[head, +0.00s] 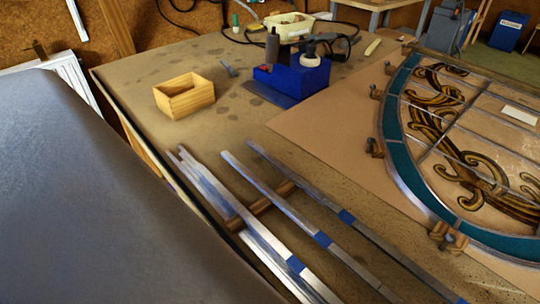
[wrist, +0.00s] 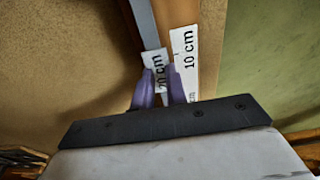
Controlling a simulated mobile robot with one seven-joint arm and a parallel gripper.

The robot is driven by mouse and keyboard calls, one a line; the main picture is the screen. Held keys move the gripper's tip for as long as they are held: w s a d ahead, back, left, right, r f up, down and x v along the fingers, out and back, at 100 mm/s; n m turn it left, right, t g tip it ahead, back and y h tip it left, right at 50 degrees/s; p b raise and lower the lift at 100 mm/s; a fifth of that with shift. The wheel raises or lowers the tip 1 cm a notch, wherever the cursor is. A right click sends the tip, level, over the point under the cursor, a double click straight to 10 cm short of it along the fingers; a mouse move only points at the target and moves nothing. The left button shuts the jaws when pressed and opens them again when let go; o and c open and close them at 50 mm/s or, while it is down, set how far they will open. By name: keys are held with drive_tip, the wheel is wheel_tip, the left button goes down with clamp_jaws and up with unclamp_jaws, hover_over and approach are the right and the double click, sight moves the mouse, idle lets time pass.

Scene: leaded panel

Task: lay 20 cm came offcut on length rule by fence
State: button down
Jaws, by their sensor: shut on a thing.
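My gripper (wrist: 160,90) shows in the wrist view, its two purple fingers close together. It is shut on the grey came offcut (wrist: 143,22), which carries a white "20 cm" label at the fingers. The offcut runs away from the fingers toward the top of the picture. Just right of it is a brown wooden strip (wrist: 176,14) with a white strip marked "10 cm" (wrist: 187,48), seemingly the length rule. I cannot tell whether the offcut touches it, or which edge is the fence. The gripper and offcut are not visible in the head view.
Several long metal cames with blue bands (head: 322,240) lie across a wooden bar at the bench front. A wooden box (head: 184,96), a blue tool stand (head: 300,78) and a cream tray (head: 288,26) stand behind. The leaded panel (head: 402,152) fills the right. Bench between is clear.

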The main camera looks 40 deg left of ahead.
drive_tip(key=shift+f, duration=0.3)
idle(0.4)
drive_tip(key=c, duration=1.3)
unclamp_jaws()
drive_tip(key=shift+c, duration=0.2)
wheel_tip(320, 180, up, 14)
drive_tip(key=d+p, duration=0.1)
drive_tip(key=shift+d, duration=0.35)
drive_tip(key=shift+f, duration=0.1)
